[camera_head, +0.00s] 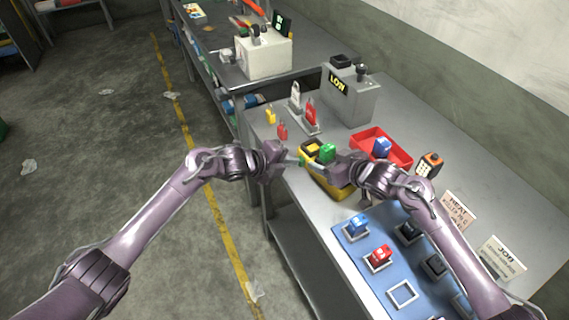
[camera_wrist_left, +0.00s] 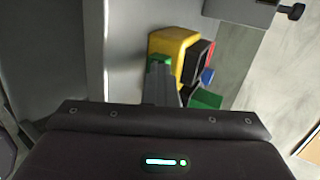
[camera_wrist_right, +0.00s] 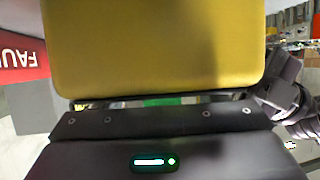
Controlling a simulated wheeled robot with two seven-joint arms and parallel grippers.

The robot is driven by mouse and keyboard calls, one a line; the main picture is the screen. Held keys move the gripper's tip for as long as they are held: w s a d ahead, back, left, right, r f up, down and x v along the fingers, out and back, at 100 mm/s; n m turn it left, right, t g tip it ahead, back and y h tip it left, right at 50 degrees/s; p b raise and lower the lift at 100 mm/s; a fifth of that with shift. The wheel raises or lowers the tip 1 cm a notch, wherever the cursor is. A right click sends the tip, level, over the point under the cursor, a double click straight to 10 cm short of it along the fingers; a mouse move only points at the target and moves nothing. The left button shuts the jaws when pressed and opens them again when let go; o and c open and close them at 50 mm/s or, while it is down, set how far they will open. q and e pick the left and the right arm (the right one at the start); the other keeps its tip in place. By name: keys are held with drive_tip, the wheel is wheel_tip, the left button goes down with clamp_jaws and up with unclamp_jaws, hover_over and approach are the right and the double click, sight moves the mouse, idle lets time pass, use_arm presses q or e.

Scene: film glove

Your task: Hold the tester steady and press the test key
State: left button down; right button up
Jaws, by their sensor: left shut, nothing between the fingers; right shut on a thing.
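The yellow tester (camera_head: 336,189), with a dark area on top, is at the left edge of the bench. A green block (camera_head: 327,152) shows at its top. My right gripper (camera_head: 335,163) is shut on the tester, whose yellow side (camera_wrist_right: 155,45) fills much of the right wrist view and hides the fingertips. My left gripper (camera_head: 292,161) is shut and empty, its tips close beside the tester's left side. In the left wrist view the tester (camera_wrist_left: 166,42) is just beyond the fingertips (camera_wrist_left: 160,66), where a small green patch shows. Contact cannot be told.
An orange-black device (camera_head: 429,164) is at right.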

use_arm(q)
drive_tip(key=shift+d, duration=0.1)
use_arm(e)
drive_tip(key=shift+s+a, duration=0.4)
drive_tip(key=shift+a, duration=0.3)
use_arm(q)
drive_tip(key=shift+s, duration=0.1)
use_arm(e)
drive_tip(key=shift+w, duration=0.1)
drive_tip(key=shift+d, duration=0.2)
use_arm(q)
drive_tip(key=a+f+v, duration=0.1)
drive_tip(key=v, duration=1.2)
drive_tip(key=shift+s+a+f, duration=0.15)
drive_tip(key=shift+s+f, duration=0.1)
drive_tip(key=shift+s, duration=0.1)
use_arm(e)
drive_tip(key=shift+w+d, duration=0.1)
drive_tip(key=o, duration=1.4)
drive_tip(key=shift+c, duration=0.2)
